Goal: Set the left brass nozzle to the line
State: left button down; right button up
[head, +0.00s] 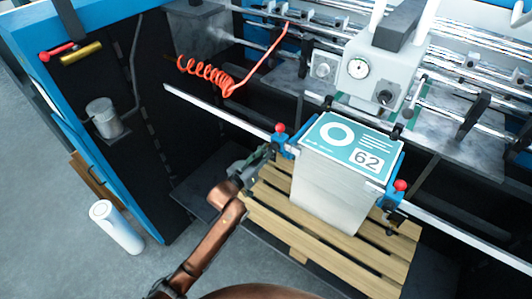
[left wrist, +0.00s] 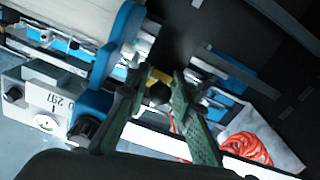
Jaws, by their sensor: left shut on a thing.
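The left blue bracket (head: 283,146) with a red knob (head: 280,128) sits on the white rail, at the left corner of the sheet stack. My left gripper (head: 268,153) reaches it from the left. In the left wrist view the brass nozzle (left wrist: 158,76) is a small yellow piece between the green fingertips of my left gripper (left wrist: 160,80), which is shut on it. A dark round part (left wrist: 160,94) lies between the fingers. The nozzle is hidden by the gripper in the head view, and I cannot make out the line. My right gripper is not in view.
A sheet stack (head: 330,190) with a teal top sheet (head: 365,135) stands on a wooden pallet (head: 262,207). The white rail (head: 215,110) crosses in front of the machine. A right bracket (head: 392,192) and an orange coiled hose (head: 212,76) are near.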

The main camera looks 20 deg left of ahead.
pick_arm(q)
jog(key=c, duration=1.8)
grip_release()
jog(key=shift+f, duration=0.15)
jog(key=v, duration=1.2)
